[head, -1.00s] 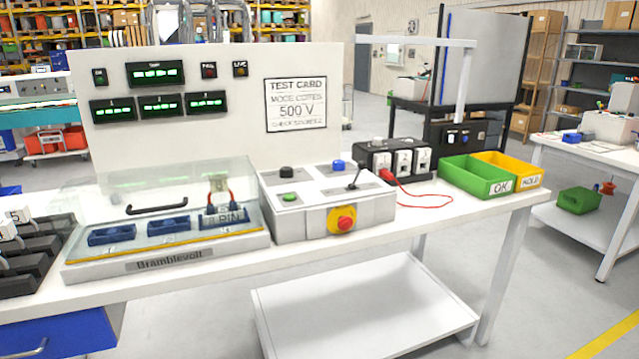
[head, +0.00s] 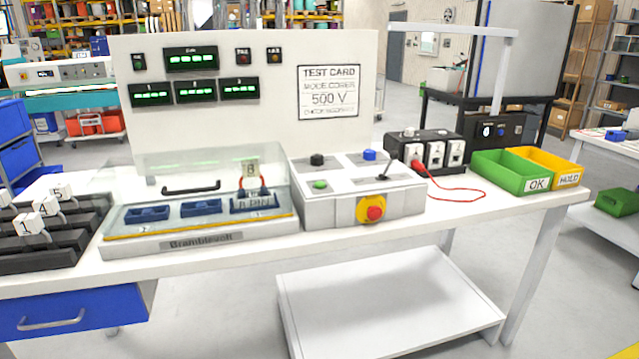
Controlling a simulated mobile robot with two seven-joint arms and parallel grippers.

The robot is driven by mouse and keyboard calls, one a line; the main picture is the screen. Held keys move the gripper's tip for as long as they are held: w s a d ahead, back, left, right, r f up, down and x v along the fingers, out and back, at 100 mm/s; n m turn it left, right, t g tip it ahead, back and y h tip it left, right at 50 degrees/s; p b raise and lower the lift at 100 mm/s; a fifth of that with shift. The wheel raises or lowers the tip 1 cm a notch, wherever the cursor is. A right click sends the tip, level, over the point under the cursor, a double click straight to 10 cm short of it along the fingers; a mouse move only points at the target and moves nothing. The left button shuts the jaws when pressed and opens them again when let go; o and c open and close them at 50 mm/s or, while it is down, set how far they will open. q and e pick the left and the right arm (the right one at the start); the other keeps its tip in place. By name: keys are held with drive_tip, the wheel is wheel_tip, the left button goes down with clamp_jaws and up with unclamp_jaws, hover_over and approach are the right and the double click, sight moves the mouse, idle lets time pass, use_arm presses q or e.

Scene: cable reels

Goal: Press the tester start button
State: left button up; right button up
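The tester control box (head: 345,208) is a pale grey box on the white bench. Its sloped top carries a green button (head: 320,184), a black knob (head: 317,160), a blue button (head: 369,155) and a black lever (head: 384,171). A red mushroom button on a yellow plate (head: 374,212) is on its front face. Left of it is a test fixture under a clear cover (head: 150,215) with a black handle. Blue sockets sit inside, and a tagged connector with red leads is at the right socket (head: 255,203). Neither of my grippers is in view.
A panel with green displays and a test card (head: 328,92) stands behind. To the right are a black socket box (head: 425,152) with a red lead, a green OK bin (head: 511,172) and a yellow HOLD bin (head: 560,163). A numbered rack (head: 45,235) stands at left.

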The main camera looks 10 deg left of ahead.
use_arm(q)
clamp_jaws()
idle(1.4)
